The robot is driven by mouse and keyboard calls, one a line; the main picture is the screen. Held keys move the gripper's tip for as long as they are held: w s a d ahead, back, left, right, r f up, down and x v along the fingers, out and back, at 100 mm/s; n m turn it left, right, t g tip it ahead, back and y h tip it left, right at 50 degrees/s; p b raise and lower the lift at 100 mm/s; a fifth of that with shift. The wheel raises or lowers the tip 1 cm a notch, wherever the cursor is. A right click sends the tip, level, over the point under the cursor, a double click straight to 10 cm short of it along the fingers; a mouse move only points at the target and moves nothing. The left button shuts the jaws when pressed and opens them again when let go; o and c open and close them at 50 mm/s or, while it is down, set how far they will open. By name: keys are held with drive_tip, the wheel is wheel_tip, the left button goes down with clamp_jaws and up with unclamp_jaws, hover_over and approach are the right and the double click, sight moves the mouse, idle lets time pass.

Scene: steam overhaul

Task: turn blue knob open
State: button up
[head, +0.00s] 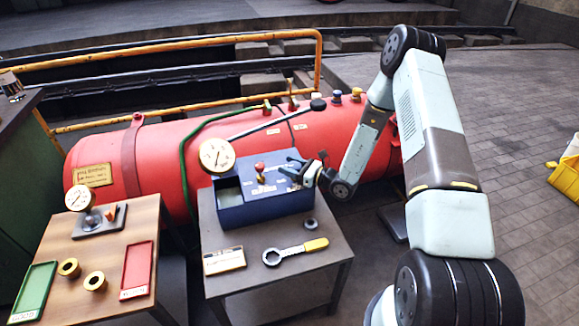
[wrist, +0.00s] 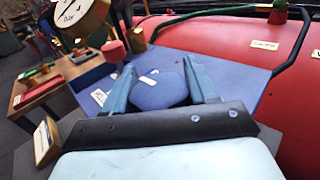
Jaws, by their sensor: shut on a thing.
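The blue knob (wrist: 160,88) is a rounded, flat-topped disc with a white mark, seen between my two fingers in the wrist view. My gripper (wrist: 163,84) is shut on it, one finger at each side. In the head view my gripper (head: 296,170) reaches in from the right over the top of the blue box (head: 235,214). The knob itself is mostly hidden there by my fingers. The box stands on the grey table (head: 320,245).
A red knob (head: 260,167) and a pressure gauge (head: 217,155) stand left of my gripper. A long black-tipped lever (head: 275,122) crosses behind it. The red boiler (head: 160,160) lies just beyond.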

drive_tip(key=c, duration=0.3)
